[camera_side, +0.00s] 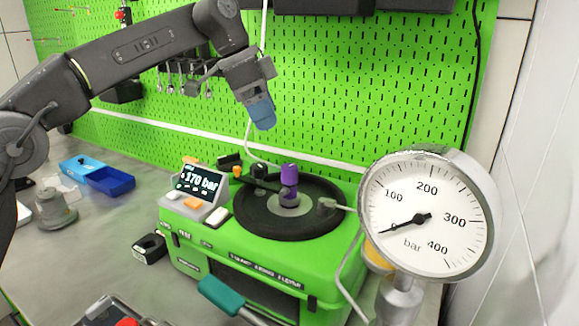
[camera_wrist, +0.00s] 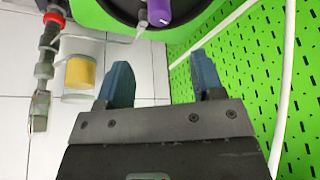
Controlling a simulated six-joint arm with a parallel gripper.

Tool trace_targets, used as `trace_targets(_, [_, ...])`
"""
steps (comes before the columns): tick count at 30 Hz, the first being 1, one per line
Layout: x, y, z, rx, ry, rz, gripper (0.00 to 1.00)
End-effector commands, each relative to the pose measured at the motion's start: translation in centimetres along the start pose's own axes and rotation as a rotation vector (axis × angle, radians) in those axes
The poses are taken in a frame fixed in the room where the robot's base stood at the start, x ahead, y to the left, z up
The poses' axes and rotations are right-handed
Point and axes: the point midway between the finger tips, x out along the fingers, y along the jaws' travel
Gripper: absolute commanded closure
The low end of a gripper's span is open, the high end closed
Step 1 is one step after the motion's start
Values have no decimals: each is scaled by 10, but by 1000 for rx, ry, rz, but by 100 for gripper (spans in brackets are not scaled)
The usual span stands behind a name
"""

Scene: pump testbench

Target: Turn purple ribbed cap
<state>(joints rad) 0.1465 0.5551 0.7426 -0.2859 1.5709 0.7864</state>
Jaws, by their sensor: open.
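The purple ribbed cap (camera_side: 289,176) stands upright on a grey metal hub at the middle of the black round plate (camera_side: 250,216) on top of the green pump testbench (camera_side: 228,243). In the wrist view the purple cap (camera_wrist: 158,10) shows at the top edge, partly cut off. My gripper (camera_side: 263,118) is above and a little left of the cap in the side view, well apart from it. Its two blue fingers (camera_wrist: 160,78) are spread with nothing between them.
A large pressure gauge (camera_side: 427,214) stands at the front right. A display (camera_side: 197,182) reading 170 bar sits left of the plate. A teal-handled lever (camera_side: 222,296) is in front. A blue bin (camera_side: 108,180) lies far left. A green pegboard (camera_side: 330,90) rises behind.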

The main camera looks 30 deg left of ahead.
Motion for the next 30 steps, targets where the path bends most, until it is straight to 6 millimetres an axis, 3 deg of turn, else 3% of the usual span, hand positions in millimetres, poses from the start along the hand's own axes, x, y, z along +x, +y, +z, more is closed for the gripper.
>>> trace_targets(15, [99, 1, 1, -2, -2, 0, 39])
trace_targets(21, [117, 0, 1, -2, 0, -2, 39])
trace_targets(30, [120, 0, 1, -2, 0, -3, 39])
